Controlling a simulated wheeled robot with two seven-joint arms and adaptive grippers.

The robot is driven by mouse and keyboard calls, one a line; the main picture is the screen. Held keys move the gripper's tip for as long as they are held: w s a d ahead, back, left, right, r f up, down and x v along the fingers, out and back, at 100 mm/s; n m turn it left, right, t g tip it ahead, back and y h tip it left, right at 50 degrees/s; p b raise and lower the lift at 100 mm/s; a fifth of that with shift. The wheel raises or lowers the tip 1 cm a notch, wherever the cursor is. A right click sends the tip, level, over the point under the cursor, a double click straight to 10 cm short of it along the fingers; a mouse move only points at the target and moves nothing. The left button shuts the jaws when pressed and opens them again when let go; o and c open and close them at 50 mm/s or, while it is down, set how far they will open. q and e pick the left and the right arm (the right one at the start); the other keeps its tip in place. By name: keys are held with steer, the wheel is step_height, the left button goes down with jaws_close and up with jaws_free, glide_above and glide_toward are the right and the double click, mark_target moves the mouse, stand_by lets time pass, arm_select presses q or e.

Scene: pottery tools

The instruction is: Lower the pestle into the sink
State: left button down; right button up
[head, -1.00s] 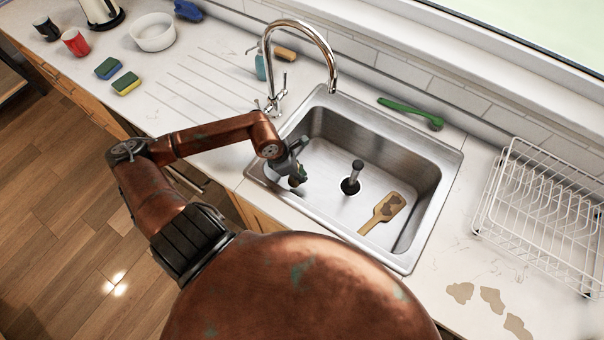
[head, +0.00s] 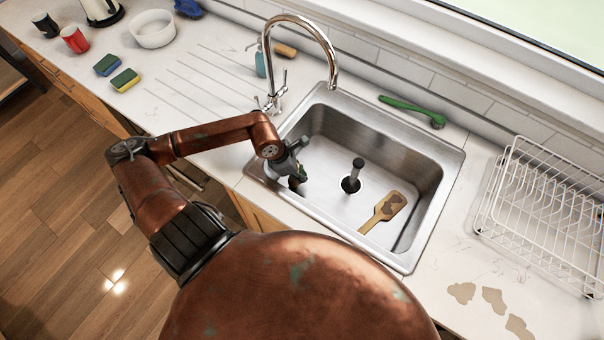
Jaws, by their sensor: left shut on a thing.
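My left gripper (head: 300,174) is over the left part of the steel sink (head: 328,207), inside its rim. It is shut on the pestle (head: 294,183), of which only a small brownish end shows below the fingers. The gripper hides the rest of it, and I cannot tell whether it touches the sink floor. My right gripper is not in view.
A dark upright piece with a grey handle (head: 355,174) stands at the drain. A stained wooden paddle (head: 384,211) lies in the sink's right part. The tap (head: 331,62) arches behind. A green brush (head: 412,110) and white dish rack (head: 541,213) are outside.

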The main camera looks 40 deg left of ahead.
arm_select(q)
steer(key=shift+f+b, duration=0.6)
steer(key=shift+f, duration=0.35)
stand_by(0.4)
steer(key=c, duration=1.7)
jaws_free()
steer(key=shift+r, duration=0.1)
steer(key=v, duration=1.2)
